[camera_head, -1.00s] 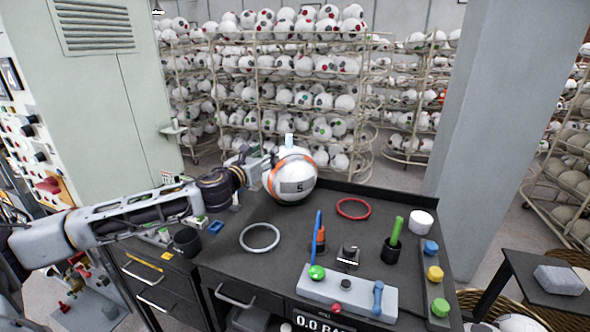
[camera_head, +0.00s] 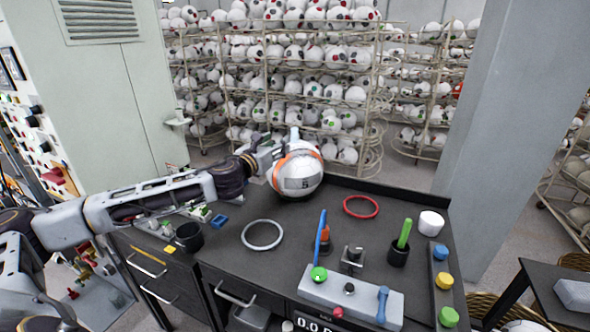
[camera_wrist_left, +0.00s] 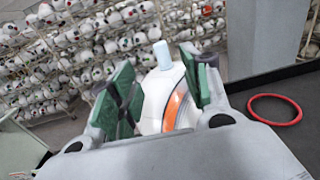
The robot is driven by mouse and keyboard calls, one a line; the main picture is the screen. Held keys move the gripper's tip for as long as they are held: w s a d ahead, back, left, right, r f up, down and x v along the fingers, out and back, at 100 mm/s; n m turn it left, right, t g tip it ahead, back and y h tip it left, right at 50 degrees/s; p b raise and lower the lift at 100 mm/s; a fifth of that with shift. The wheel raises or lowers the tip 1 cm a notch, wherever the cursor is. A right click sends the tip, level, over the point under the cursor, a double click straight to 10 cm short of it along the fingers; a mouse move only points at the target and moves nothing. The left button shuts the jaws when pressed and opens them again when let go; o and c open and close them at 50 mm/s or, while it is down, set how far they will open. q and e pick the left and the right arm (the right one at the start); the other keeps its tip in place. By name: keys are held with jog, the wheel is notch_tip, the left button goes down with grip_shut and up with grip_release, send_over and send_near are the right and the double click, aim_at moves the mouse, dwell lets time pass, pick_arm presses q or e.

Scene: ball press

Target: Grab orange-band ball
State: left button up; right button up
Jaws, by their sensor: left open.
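The orange-band ball (camera_head: 299,174) is white with an orange stripe and a dark marked panel. It sits at the back of the dark worktable, left of the red ring. My left gripper (camera_head: 268,155) comes in from the left and is at the ball's left side. In the left wrist view, its two green-padded fingers (camera_wrist_left: 160,92) are open, with the ball (camera_wrist_left: 165,92) between or just beyond them. Contact cannot be told. My right gripper is not in view.
On the worktable (camera_head: 290,235) lie a white ring (camera_head: 262,235) and a red ring (camera_head: 361,207). A black cup (camera_head: 189,237) stands left. A grey block with a green knob (camera_head: 319,274), a green-handled tool (camera_head: 404,234) and a white cylinder (camera_head: 431,223) are at the right. Ball racks (camera_head: 290,80) stand behind.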

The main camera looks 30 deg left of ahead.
pick_arm(q)
jog(key=p, duration=0.2)
send_near(293, 131)
jog(key=shift+w+a, duration=0.1)
jog(key=shift+w, duration=2.95)
jog(key=shift+w, duration=0.1)
jog(key=shift+w+r+p, duration=0.1)
jog(key=shift+w+p, duration=0.7)
jog(key=shift+w, duration=1.7)
jog(key=shift+c, duration=0.5)
grip_shut()
